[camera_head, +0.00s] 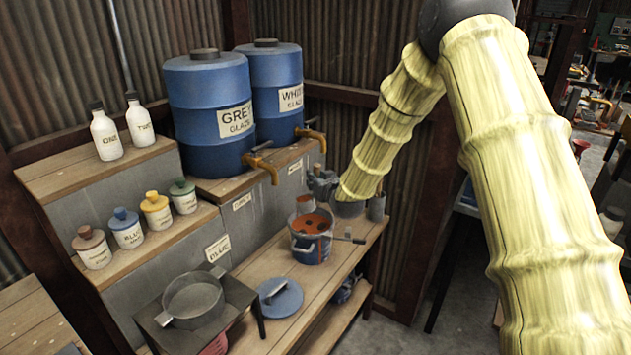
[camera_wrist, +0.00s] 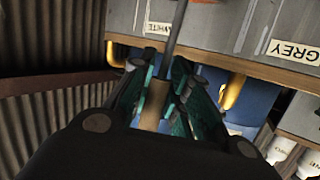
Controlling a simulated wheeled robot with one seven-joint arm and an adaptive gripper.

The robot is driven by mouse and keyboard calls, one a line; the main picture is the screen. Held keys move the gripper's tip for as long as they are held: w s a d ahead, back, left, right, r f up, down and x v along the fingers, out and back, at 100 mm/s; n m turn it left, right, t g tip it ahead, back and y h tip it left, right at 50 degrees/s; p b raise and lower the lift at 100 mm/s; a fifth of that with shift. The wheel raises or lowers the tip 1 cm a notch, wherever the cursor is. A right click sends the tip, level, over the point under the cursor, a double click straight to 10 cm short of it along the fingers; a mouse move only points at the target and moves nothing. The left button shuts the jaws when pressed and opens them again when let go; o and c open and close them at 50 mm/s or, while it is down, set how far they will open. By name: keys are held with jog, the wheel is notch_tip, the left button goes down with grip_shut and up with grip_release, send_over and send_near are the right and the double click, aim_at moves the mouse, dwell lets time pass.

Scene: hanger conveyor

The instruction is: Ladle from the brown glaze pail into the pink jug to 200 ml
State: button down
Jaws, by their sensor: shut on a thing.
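My gripper (camera_head: 322,182) is shut on the tan handle (camera_wrist: 152,106) of a tool with a thin dark rod (camera_wrist: 178,38), likely the ladle; its bowl is not clear. In the wrist view the teal fingers of my gripper (camera_wrist: 164,85) press on both sides of the handle. In the head view my gripper is partly hidden by my forearm, above and behind the glaze pail (camera_head: 312,250), which holds red-brown glaze with dark spots. A pinkish-red piece, likely the pink jug (camera_head: 216,345), shows under the sieve stand, mostly hidden; its level cannot be seen.
A sieve (camera_head: 192,300) sits on a dark stand (camera_head: 160,325). A blue lid (camera_head: 279,298) lies on the bench (camera_head: 345,262) in front of the pail. Blue glaze barrels (camera_head: 208,110) with taps (camera_head: 262,163) stand behind. Small jars (camera_head: 155,210) line the left shelf.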

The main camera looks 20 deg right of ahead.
dwell(0.6)
jog(key=shift+s+d+r+m+t+p, duration=0.1)
jog(key=shift+s+d+m+t+p, duration=0.4)
jog(key=shift+s+t, duration=0.3)
jog(key=shift+s+d+t+b, duration=0.15)
jog(key=shift+t+b, duration=0.25)
jog(key=shift+b, duration=0.25)
jog(key=shift+s+d+m+t+y+b, duration=0.1)
jog(key=shift+s+m+t+y+b, duration=0.05)
jog(key=shift+m+t+y+b, duration=0.15)
